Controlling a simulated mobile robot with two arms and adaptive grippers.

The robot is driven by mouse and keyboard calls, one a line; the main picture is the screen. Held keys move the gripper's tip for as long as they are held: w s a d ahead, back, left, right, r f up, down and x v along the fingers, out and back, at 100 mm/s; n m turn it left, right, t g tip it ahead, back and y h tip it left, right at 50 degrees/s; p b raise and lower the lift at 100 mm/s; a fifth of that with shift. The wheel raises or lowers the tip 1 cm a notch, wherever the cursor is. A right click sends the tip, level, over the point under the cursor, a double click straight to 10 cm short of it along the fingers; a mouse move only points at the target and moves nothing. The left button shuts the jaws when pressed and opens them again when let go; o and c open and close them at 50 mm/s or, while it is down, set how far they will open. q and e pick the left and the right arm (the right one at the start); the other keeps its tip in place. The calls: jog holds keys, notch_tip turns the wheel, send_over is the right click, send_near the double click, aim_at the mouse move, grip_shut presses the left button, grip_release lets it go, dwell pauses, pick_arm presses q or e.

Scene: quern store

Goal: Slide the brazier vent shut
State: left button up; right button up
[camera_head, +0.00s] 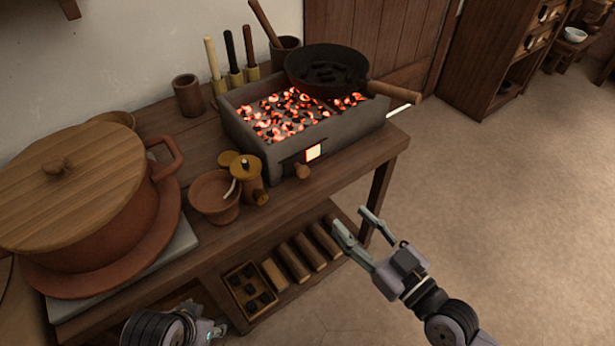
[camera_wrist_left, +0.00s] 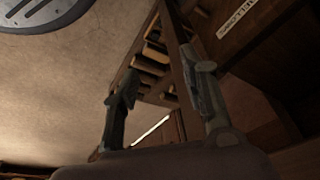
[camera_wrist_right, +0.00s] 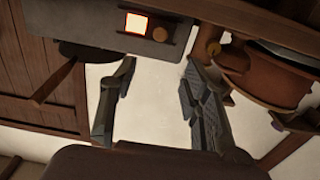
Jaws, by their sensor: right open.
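The grey brazier (camera_head: 270,125) stands on the wooden table, full of glowing coals. Its vent opening (camera_head: 313,152) glows on the front face, and a round wooden knob (camera_head: 302,171) sits just left of it. The right wrist view shows the glowing vent (camera_wrist_right: 138,23) and the knob (camera_wrist_right: 160,34) beyond my fingers. My right gripper (camera_head: 358,232) is open and empty, in front of the table and below the brazier's front. My left arm shows at the bottom of the head view; its gripper (camera_wrist_left: 160,95) is open and empty in the left wrist view.
A black pan (camera_head: 326,70) rests on the brazier's back right, its wooden handle reaching past the right side. The floor at right is clear.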

aim_at(305, 173)
jog(key=x, duration=1.5)
jog(key=shift+w+a, duration=0.1)
jog(key=shift+w, duration=0.1)
jog(key=shift+f, duration=0.1)
grip_shut()
